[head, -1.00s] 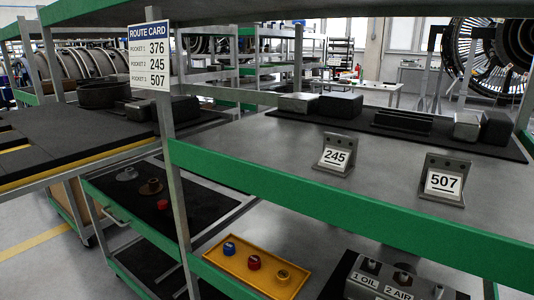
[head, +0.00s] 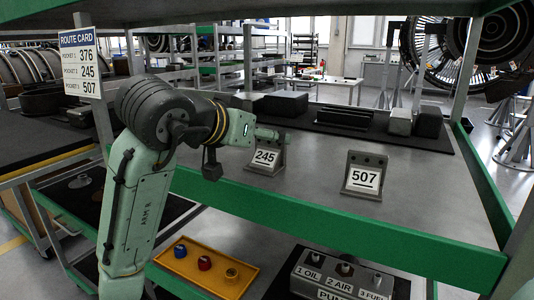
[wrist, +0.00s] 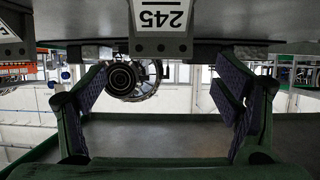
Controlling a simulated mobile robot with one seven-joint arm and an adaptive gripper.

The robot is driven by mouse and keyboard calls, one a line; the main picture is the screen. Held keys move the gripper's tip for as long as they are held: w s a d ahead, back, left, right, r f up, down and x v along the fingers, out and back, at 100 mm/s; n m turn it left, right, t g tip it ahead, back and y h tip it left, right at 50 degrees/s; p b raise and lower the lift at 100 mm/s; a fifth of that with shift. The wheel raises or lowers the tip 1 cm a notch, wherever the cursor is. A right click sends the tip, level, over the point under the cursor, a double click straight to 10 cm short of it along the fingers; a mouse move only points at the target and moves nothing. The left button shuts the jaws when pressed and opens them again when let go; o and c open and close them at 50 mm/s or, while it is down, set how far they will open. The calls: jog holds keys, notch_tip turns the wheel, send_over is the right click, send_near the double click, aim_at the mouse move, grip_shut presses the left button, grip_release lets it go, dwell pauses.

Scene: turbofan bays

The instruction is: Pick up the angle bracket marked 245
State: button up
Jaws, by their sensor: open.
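The angle bracket marked 245 (head: 266,157) stands on the grey shelf, its white label facing front. In the wrist view it appears upside down (wrist: 160,45) at the top centre, with its holed upper edge toward my gripper. My gripper (wrist: 162,85) is open and empty, with one finger on each side of the bracket's width. The bracket lies ahead of the fingers, and I see no contact. In the head view my arm reaches in from the left and its end is by the bracket's top; the fingers are hard to make out there.
A second bracket marked 507 (head: 364,175) stands to the right. Dark and grey blocks (head: 343,117) sit on a black mat behind. A green rail (head: 330,232) edges the shelf front. The route card (head: 79,62) hangs at left. A yellow tray (head: 204,268) is below.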

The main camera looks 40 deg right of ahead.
aim_at(265, 154)
jog(key=shift+p+x, duration=0.95)
jog(key=shift+x, duration=1.8)
jog(key=shift+a+f, duration=0.1)
jog(key=shift+f, duration=0.05)
jog(key=shift+c, duration=0.4)
jog(key=c, duration=1.3)
